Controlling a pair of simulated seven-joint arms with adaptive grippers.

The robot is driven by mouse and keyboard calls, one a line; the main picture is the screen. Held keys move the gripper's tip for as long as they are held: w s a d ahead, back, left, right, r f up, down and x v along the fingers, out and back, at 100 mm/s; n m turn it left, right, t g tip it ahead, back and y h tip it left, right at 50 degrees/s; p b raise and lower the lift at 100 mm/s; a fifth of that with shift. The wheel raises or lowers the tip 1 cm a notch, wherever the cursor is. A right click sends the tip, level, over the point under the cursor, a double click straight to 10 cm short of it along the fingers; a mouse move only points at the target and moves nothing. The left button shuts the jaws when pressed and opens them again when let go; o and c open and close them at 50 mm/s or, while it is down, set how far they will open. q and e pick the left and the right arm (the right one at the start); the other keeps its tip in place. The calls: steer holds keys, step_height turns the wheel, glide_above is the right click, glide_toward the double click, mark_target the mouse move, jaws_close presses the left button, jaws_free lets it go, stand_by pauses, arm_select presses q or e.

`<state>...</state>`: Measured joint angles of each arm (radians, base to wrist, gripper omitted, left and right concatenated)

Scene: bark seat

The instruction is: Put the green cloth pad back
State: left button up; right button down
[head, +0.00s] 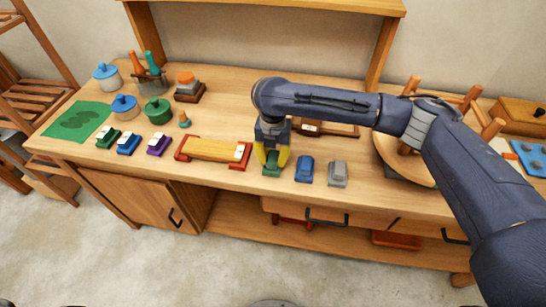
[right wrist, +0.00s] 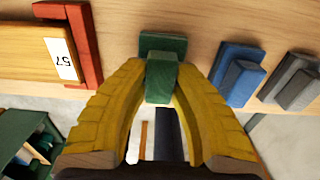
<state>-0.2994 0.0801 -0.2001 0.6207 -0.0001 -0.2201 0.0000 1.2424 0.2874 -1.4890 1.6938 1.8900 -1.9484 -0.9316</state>
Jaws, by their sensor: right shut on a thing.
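The green pad (head: 271,171) is a small block with a wider base, near the front edge of the wooden workbench. My right gripper (head: 271,161) points down over it, its yellow fingers on either side. In the right wrist view the green pad (right wrist: 162,80) sits between the fingertips, and the gripper is shut on it. The fingers hide part of its sides. I cannot tell whether its base touches the bench. A blue pad (head: 304,169) and a grey pad (head: 338,174) of like shape stand in a row to its right. My left gripper is out of view.
A yellow block with red ends (head: 212,149) lies close left of the gripper. Green (head: 107,137), blue (head: 128,144) and purple (head: 158,144) blocks with white parts stand farther left, near a flat green sheet (head: 77,121). A round wooden rack (head: 405,160) stands right.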

mark_target(273, 157)
steer(key=shift+f, duration=0.1)
steer(key=c, duration=1.2)
jaws_free()
step_height(273, 157, up, 12)
steer(key=shift+r, duration=0.15)
